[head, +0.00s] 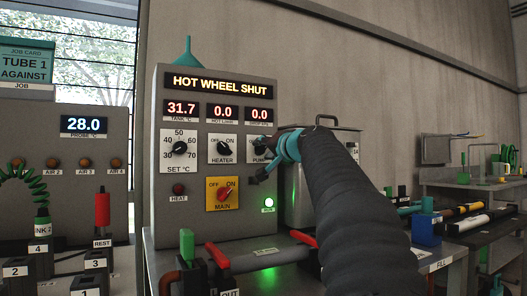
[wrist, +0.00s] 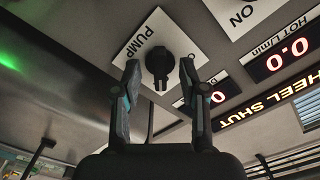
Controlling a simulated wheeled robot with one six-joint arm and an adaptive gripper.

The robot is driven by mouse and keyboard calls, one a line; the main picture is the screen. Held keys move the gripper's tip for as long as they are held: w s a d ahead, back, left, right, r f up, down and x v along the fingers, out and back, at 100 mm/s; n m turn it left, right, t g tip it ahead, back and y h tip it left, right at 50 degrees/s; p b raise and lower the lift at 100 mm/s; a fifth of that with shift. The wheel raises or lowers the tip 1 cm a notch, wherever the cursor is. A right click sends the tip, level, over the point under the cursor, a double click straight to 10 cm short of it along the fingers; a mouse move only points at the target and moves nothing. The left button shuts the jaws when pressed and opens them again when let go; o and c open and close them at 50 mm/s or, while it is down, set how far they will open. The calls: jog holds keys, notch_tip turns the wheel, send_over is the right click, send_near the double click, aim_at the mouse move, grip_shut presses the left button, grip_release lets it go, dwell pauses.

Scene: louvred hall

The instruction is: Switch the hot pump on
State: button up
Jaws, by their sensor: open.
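The pump switch is a black knob (wrist: 158,62) on a white plate marked PUMP in the wrist view, which shows the panel upside down. In the head view its plate (head: 257,158) is mostly hidden behind my gripper (head: 261,172). My gripper is open, and in the wrist view its two fingertips (wrist: 160,72) stand either side of the knob. I cannot tell whether they touch it, or which way it points. The grey control panel (head: 160,135) reads HOT WHEEL SHUT, 31.7, 0.0 and 0.0.
Beside the pump are the heater knob (head: 224,148) and set dial (head: 180,148). The yellow main switch (head: 222,194) is below, with a lit green lamp (head: 268,203). Red-handled pipework (head: 262,255) stands in front. A steel tank (head: 300,205) is just right, behind my arm.

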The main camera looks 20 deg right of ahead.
jog(key=s+b, duration=0.3)
jog(key=s, duration=0.3)
jog(key=shift+s, duration=0.25)
jog(key=shift+d, duration=0.1)
